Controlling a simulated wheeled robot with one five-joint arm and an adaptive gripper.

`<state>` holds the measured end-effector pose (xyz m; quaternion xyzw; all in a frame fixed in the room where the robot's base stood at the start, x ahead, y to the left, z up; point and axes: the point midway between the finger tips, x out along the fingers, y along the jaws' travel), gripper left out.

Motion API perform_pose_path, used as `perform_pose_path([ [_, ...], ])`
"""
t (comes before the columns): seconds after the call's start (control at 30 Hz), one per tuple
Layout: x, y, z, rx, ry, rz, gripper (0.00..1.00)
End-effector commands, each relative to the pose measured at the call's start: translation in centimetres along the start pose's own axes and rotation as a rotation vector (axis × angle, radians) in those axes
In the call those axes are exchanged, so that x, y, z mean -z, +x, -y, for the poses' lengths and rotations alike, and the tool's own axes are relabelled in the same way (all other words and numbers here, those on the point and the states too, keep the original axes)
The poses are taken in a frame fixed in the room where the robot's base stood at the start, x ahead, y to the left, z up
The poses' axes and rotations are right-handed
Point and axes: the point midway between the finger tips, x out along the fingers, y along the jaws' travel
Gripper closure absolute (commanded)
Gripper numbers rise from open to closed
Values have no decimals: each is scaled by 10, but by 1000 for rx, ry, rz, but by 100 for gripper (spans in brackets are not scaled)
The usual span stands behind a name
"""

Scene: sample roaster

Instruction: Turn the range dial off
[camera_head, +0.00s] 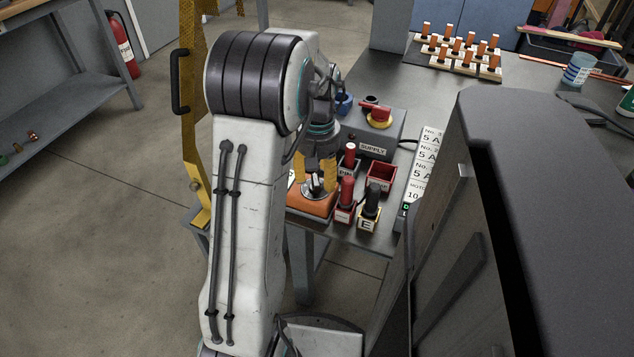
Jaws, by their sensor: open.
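An orange meter (311,204) lies near the left corner of the bench. On its top face is a dial with a dark and silver knob (314,188). My gripper (315,175) points down over the meter, with its yellow fingers open. The fingers appear to stand on either side of the knob. I cannot tell whether they touch it. The arm hides the left part of the meter and its markings, so the dial's setting cannot be read.
Red and black plugs in small boxes (357,200) stand just right of the meter. Behind is a grey supply box (375,133) with a red and yellow knob (379,116). A big dark cabinet (540,190) fills the right. A plug board (455,60) stands farther back.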

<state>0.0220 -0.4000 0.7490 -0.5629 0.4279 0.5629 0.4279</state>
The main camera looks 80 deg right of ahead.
Motion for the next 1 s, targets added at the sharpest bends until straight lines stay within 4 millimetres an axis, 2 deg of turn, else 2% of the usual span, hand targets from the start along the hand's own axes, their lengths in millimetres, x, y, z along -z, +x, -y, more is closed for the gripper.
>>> perform_pose_path([
  [0.2,0,16,0,0,-1,1,48],
  [0.6,0,18,0,0,-1,0,47],
  [1.0,0,18,0,0,0,0,83],
])
